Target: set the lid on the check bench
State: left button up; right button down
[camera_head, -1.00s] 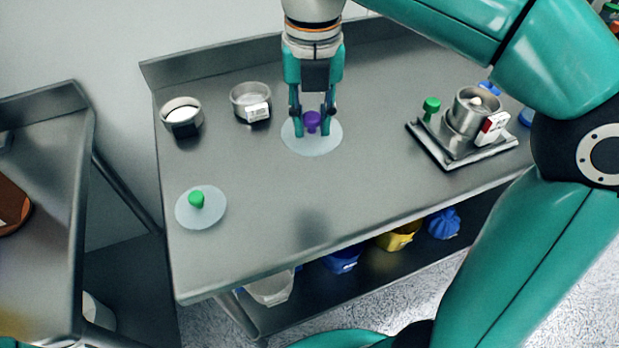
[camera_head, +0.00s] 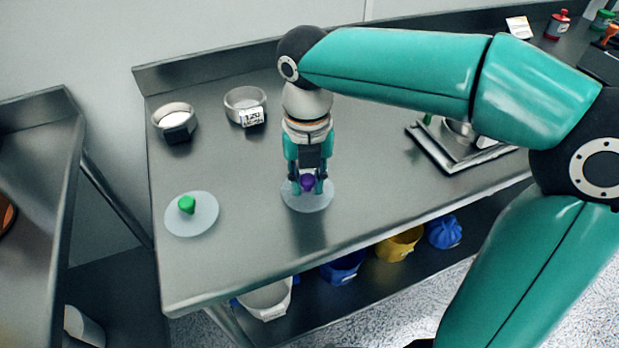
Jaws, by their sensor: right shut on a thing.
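A pale round lid with a purple knob (camera_head: 308,182) is held by my right gripper (camera_head: 308,185), which is shut on the knob from above. The lid's disc (camera_head: 307,201) is level, over the middle of the steel bench (camera_head: 250,260). I cannot tell whether it touches the bench top or hangs just above it. A second pale lid with a green knob (camera_head: 187,204) lies on the bench at the left front. My left gripper is not in view.
Two steel sieve cups (camera_head: 176,119) (camera_head: 245,98) with labels stand at the back left. A metal tray (camera_head: 440,153) with a steel vessel is at the right, partly behind my arm. Several bins sit on the shelf below. The bench front is clear.

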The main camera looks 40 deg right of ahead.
aim_at(307, 179)
jog(key=c, duration=0.9)
grip_release()
jog(key=shift+f, duration=0.1)
jog(key=shift+c, duration=0.2)
notch_tip(307, 179, up, 12)
jog(key=p, duration=0.3)
